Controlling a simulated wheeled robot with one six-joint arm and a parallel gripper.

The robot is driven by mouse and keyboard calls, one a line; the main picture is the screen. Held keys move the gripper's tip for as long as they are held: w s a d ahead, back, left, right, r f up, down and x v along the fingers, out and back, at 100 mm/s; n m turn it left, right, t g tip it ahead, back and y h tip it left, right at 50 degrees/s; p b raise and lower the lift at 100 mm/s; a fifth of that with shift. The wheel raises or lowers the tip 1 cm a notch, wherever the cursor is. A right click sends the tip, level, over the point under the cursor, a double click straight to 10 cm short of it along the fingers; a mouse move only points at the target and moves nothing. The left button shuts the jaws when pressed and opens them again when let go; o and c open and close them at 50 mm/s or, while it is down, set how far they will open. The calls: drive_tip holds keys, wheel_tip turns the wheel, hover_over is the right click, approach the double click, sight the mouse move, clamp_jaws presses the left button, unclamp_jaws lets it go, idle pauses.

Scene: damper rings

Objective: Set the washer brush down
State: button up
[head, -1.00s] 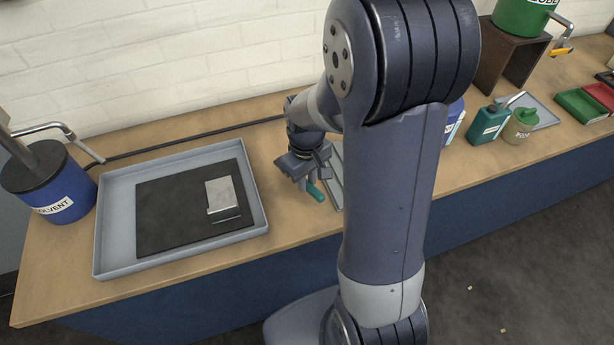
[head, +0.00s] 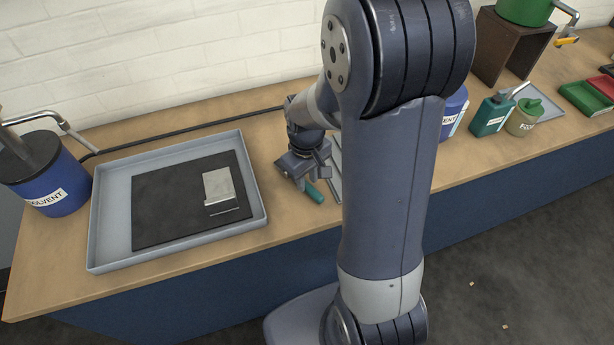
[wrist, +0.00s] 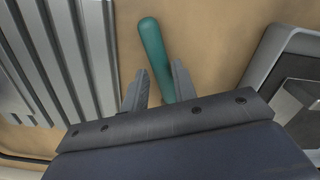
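The washer brush shows as a teal handle (head: 314,192) below my gripper (head: 303,178) in the head view, near the bench's front edge. In the wrist view the teal handle (wrist: 156,55) points away over the wooden bench top. My gripper's two fingers (wrist: 158,80) are apart, with the handle between them. A gap shows on the left of the handle; the right finger overlaps its edge. The brush's head end is hidden behind the gripper body. I cannot tell whether the handle touches the bench.
A ribbed grey metal tray (wrist: 62,60) lies left of the handle in the wrist view. A grey tray (head: 110,255) with a black mat (head: 160,215) and a metal block (head: 220,185) stands left of my gripper in the head view. A blue solvent can (head: 62,190) stands farther left.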

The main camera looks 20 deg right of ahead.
drive_tip(key=shift+o, duration=0.2)
drive_tip(key=o, duration=0.5)
wheel_tip(320, 180, up, 11)
idle(0.6)
drive_tip(key=shift+f, duration=0.25)
wheel_tip(320, 180, down, 10)
drive_tip(key=shift+r, duration=0.1)
drive_tip(key=shift+p, duration=0.45)
drive_tip(key=shift+r+p, duration=1.2)
drive_tip(key=shift+r, duration=0.5)
